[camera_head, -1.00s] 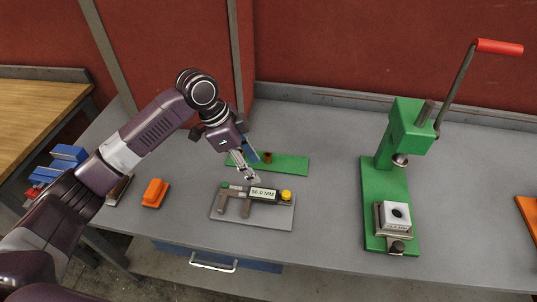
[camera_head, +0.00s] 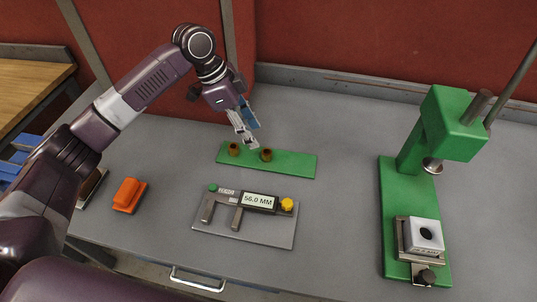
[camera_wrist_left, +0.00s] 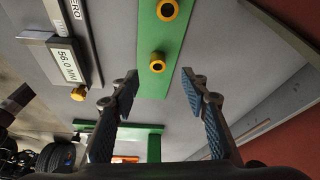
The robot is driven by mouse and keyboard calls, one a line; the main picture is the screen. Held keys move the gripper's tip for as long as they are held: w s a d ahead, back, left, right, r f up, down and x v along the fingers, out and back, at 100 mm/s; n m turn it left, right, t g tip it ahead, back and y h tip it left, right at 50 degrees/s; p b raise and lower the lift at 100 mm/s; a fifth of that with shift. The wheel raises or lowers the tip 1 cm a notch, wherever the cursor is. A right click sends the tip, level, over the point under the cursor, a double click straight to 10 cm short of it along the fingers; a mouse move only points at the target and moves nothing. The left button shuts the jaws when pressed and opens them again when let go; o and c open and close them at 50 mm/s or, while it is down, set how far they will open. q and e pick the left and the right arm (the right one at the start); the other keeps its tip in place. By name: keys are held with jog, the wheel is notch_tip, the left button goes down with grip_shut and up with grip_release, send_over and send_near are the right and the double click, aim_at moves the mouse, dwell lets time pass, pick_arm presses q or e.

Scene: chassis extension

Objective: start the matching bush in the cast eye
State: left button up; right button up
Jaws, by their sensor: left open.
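Two brass bushes, a left one (camera_head: 233,149) and a right one (camera_head: 266,155), stand on a green strip (camera_head: 295,164) at the back of the bench. My left gripper (camera_head: 246,138) is open and empty, just above and behind the strip. In the left wrist view, one bush (camera_wrist_left: 157,62) lies just beyond the gap between the fingers, and the other bush (camera_wrist_left: 167,10) is farther off. The cast eye, a pale block (camera_head: 424,235) with a dark hole, sits in a clamp at the foot of the green press (camera_head: 394,190). My right gripper is out of view.
A digital caliper (camera_head: 240,199) reading 56.0 MM lies on a grey plate (camera_head: 268,233) in front of the strip. An orange block (camera_head: 129,195) lies to the left. Clear bench separates the strip from the press.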

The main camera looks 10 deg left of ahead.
aim_at(266, 151)
pick_arm(q)
jog(key=shift+w+d+f, duration=0.1)
jog(key=shift+d+f, duration=0.1)
jog(key=shift+f, duration=0.3)
jog(key=shift+d+f, duration=0.2)
jog(key=shift+f, duration=0.15)
jog(key=p+x, duration=0.2)
jog(key=x, duration=0.3)
jog(key=shift+d+f, duration=0.3)
jog(key=shift+f, duration=0.05)
jog(key=shift+s, duration=0.2)
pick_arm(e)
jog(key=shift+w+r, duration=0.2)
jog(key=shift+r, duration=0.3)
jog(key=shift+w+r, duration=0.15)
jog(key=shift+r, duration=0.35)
pick_arm(q)
jog(key=shift+c, duration=0.6)
grip_shut()
